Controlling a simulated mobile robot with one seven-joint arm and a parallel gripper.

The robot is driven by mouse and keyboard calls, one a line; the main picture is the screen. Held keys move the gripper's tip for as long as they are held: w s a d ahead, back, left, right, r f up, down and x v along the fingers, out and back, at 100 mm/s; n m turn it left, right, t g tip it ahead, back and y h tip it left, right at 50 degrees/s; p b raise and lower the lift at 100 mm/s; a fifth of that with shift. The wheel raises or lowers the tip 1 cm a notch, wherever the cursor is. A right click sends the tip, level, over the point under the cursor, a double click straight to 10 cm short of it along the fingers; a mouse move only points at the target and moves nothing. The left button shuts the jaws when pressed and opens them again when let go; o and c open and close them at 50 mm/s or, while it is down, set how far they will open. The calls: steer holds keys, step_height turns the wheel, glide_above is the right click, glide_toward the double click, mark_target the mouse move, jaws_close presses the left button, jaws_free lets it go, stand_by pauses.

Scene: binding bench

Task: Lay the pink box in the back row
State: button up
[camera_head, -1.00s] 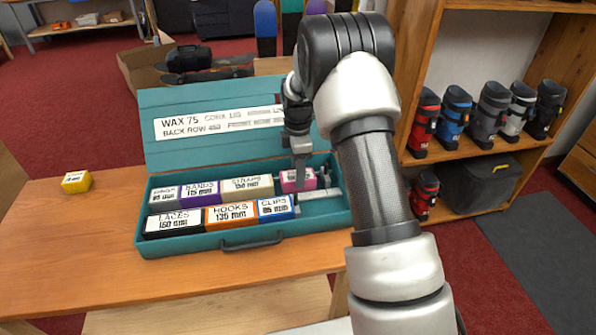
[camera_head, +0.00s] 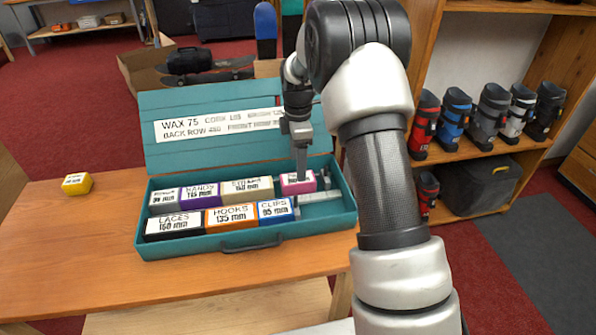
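The pink box (camera_head: 290,188) lies in the back row of the open teal case (camera_head: 210,245), at the right end of the boxes there. It is just right of the cream box (camera_head: 247,190), with little or no gap visible. My gripper (camera_head: 301,176) points down at the pink box, its fingertip overlapping the top of the box in the picture. I see the fingers edge-on, so I cannot tell whether they are open or touch the box. Part of the pink box's label is hidden behind the finger.
The back row also holds a grey box (camera_head: 164,200) and a purple box (camera_head: 200,195). The front row holds a black-and-white box (camera_head: 173,226), an orange box (camera_head: 231,217) and a blue box (camera_head: 275,211). A yellow box (camera_head: 77,184) sits on the bench (camera_head: 80,255) at left.

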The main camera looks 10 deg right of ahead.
steer(key=s+r+m+t+p, duration=0.1)
steer(key=s+r+m+p, duration=0.15)
steer(key=r, duration=0.85)
steer(key=s+r+m+p, duration=0.1)
steer(key=s+r, duration=0.2)
steer(key=r, duration=0.8)
steer(key=s+r+m+t+p, duration=0.2)
steer(key=s+r+m, duration=0.3)
steer(key=s, duration=0.4)
steer(key=s+r+m+t+p, duration=0.1)
steer(key=s+r+m+p, duration=0.1)
steer(key=s+r+m, duration=0.5)
steer(key=s+f+m+t+p, duration=0.1)
steer(key=s+f+m+p, duration=0.1)
steer(key=s, duration=0.9)
steer(key=shift+s+f+t, duration=0.25)
steer(key=shift+f+t, duration=0.05)
steer(key=shift+d+m, duration=0.1)
steer(key=shift+m, duration=0.15)
